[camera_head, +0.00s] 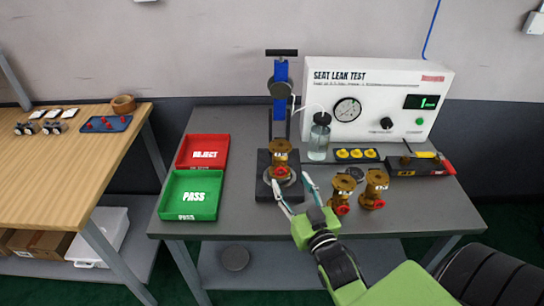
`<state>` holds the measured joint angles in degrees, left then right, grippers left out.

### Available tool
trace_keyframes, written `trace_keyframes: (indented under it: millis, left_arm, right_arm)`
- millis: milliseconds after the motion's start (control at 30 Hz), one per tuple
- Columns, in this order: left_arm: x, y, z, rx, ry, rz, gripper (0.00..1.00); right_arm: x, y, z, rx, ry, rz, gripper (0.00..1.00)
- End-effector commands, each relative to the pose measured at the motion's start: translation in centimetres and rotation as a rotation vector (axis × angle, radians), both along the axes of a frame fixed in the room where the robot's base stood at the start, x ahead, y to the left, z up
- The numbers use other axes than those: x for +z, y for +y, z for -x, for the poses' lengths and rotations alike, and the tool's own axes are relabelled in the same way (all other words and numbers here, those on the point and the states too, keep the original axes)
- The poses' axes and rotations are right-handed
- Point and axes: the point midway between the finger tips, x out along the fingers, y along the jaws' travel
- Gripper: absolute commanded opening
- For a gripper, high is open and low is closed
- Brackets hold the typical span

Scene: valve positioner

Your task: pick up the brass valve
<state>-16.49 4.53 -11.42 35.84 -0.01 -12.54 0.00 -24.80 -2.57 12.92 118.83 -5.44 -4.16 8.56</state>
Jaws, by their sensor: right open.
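A brass valve (280,158) with a red part at its lower front stands upright on the dark base (266,190) of the blue clamp stand. Two more brass valves stand on the grey bench to the right, one (342,188) just right of my right gripper and one (374,186) further right. My right gripper (291,180) is open and points away from me at the front of the stand. Its fingertips are at or near the lower right of the stand's valve; I cannot tell if they touch. No valve is held. My left gripper is out of view.
A red REJECT tray (203,138) and a green PASS tray (190,213) are at the bench's left. The SEAT LEAK TEST unit (375,78), a water bottle (319,136) and a strip with yellow pieces (356,154) stand behind. A dark red-ended tool (420,166) lies right.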

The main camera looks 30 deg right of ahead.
Motion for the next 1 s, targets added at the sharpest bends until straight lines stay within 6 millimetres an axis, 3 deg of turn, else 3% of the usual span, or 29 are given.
trace_keyframes:
  millis: [300,567,700,1000]
  left_arm:
    - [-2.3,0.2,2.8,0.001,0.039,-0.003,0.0]
    - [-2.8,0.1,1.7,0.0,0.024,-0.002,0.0]
    - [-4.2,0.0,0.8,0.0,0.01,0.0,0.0]
    - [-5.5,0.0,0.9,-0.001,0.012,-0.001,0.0]
  right_arm:
    - [-0.2,-1.4,-5.7,0.001,-0.005,0.001,0.5]
    - [-0.2,-1.9,-7.4,0.0,-0.002,0.001,0.5]
    - [-0.6,-2.7,-9.1,0.001,-0.004,0.004,0.5]
    - [-0.4,-3.6,-11.9,0.0,-0.001,0.0,0.5]
